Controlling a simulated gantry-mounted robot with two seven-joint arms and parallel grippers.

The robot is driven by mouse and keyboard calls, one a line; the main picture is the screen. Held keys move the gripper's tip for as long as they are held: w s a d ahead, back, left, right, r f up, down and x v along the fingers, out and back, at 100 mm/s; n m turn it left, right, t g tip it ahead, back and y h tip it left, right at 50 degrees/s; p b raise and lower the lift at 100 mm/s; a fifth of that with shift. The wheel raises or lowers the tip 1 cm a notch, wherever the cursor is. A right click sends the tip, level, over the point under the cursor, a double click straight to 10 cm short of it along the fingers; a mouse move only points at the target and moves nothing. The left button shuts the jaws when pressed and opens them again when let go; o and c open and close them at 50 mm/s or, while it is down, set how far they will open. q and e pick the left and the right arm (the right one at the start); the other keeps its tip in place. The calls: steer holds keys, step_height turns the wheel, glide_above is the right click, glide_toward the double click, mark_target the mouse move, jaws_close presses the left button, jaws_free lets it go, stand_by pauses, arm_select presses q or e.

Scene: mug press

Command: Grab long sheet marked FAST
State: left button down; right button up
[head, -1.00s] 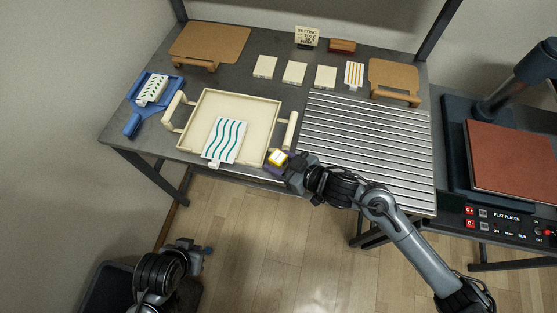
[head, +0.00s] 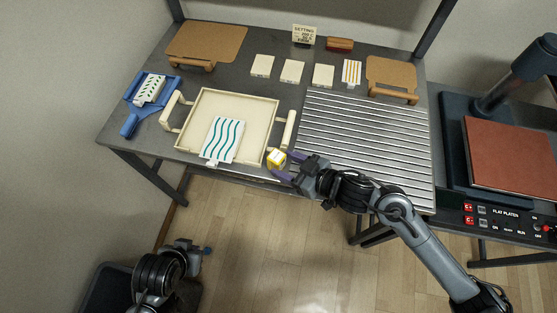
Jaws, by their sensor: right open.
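No FAST marking is readable on any sheet. A white sheet with teal wavy lines (head: 223,139) lies in the cream tray (head: 250,98), overhanging its front edge. A sheet with a leaf pattern (head: 149,91) lies on a blue paddle (head: 131,123) at the left. An orange-striped sheet (head: 352,72) lies at the back. My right gripper (head: 284,166) is open at the tray's front right corner, its purple fingers beside a small yellow block with a white top (head: 276,157). My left gripper (head: 203,249) is low in front of the table, its jaws too small to judge.
Several blank cream tiles (head: 292,71) lie in a row behind the tray. A setting sign (head: 304,35) and brown block (head: 340,45) stand at the back. A ridged metal rack (head: 366,140) fills the right side. A press with a red platen (head: 510,153) stands further right.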

arm_select(q)
steer(key=c, duration=1.8)
jaws_free()
steer(key=shift+d+f, duration=0.15)
steer(key=shift+f, duration=0.1)
steer(key=shift+c, duration=0.2)
steer(key=o, duration=1)
arm_select(e)
steer(key=v, duration=0.8)
steer(key=shift+s+d, duration=0.1)
